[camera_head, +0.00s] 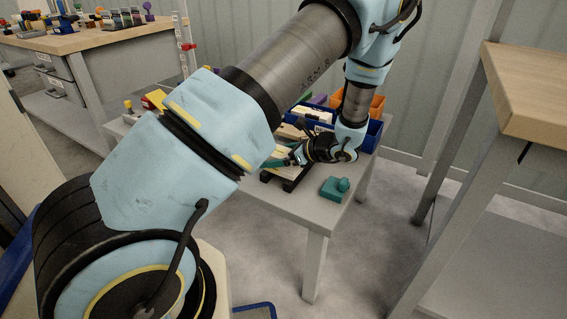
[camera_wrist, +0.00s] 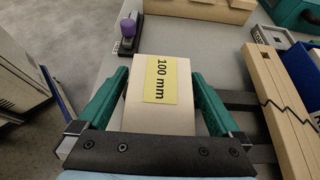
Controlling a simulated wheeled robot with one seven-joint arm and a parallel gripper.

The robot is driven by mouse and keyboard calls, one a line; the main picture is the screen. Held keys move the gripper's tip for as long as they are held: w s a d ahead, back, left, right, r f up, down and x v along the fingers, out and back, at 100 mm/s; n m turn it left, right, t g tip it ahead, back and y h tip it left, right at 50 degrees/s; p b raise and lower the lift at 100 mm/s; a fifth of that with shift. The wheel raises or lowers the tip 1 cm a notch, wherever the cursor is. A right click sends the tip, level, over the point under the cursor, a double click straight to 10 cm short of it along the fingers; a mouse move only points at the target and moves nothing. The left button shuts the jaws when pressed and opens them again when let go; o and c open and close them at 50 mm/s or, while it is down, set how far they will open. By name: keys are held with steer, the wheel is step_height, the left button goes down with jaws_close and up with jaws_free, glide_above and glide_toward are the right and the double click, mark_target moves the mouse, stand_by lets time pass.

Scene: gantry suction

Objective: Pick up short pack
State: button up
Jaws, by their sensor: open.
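A short pale wooden pack (camera_wrist: 150,121) with a yellow "100 mm" label lies in the middle of the wrist view. My gripper (camera_wrist: 160,75) is open, with one teal finger along each side of the pack. A narrow gap shows on the left and near the right fingertip, and the dark palm bar hides the pack's near end. In the head view my gripper (camera_head: 279,162) is low over the small grey table, and my arm hides much of the area around it.
A purple-knobbed black block (camera_wrist: 129,45) stands at the far left. A teal knobbed piece (camera_head: 335,189) and a blue bin (camera_head: 373,138) are on the table. A wood-topped bench (camera_head: 530,90) stands right.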

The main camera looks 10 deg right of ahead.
steer(key=c, duration=1.6)
